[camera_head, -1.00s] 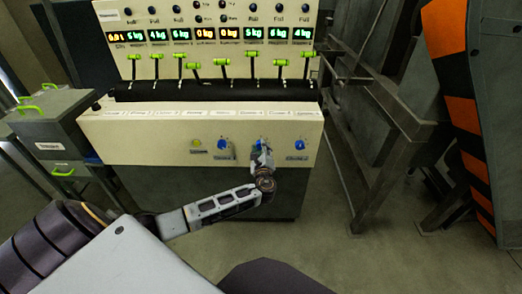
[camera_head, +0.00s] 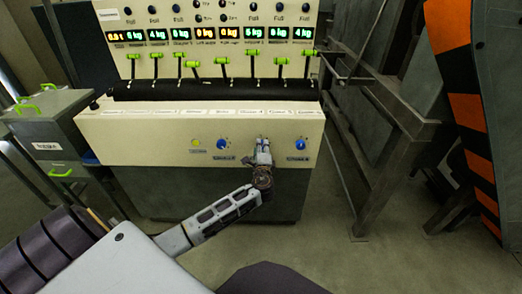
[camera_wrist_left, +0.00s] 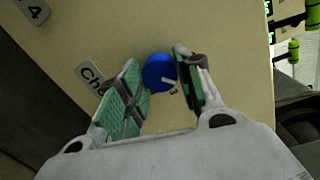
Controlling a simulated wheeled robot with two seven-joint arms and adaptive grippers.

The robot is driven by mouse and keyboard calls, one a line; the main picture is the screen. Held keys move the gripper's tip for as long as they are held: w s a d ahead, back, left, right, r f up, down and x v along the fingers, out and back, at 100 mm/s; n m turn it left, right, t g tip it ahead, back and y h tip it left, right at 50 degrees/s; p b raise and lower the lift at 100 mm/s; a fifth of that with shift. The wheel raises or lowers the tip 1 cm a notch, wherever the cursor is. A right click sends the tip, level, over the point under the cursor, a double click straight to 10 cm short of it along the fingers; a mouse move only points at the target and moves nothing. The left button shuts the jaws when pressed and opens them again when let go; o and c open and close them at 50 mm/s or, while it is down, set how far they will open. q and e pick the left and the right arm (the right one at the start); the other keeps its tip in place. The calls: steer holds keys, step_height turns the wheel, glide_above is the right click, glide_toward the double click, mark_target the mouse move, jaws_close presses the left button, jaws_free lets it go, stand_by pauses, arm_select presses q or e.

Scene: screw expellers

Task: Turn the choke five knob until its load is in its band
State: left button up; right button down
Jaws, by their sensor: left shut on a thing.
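The choke knobs sit in a row on the front of the cream console (camera_head: 110,150). My left gripper (camera_head: 262,143) is at the middle of three blue knobs, between the left blue knob (camera_head: 219,144) and the right one (camera_head: 299,144), and hides it in the head view. In the left wrist view the blue knob (camera_wrist_left: 158,70) lies between the green-padded fingers of my left gripper (camera_wrist_left: 160,88), which is shut on it. Its white pointer mark faces the lower right. A "Cho..." label (camera_wrist_left: 90,75) is partly covered by a finger. My right gripper is not in view.
Above is a row of load displays (camera_head: 204,34), the middle two orange and most others green; digits are small. Green-handled levers (camera_head: 222,60) stand below them. A metal frame (camera_head: 375,130) stands right; grey boxes (camera_head: 50,140) stand left.

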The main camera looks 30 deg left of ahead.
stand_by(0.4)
arm_select(q)
steer(key=o, duration=1)
steer(key=shift+o, duration=0.2)
steer(key=shift+s+d, duration=0.1)
steer(key=shift+s, duration=0.05)
steer(key=v, duration=1.1)
steer(key=shift+s, duration=0.3)
steer(key=shift+d+n, duration=0.15)
steer(key=shift+n, duration=0.25)
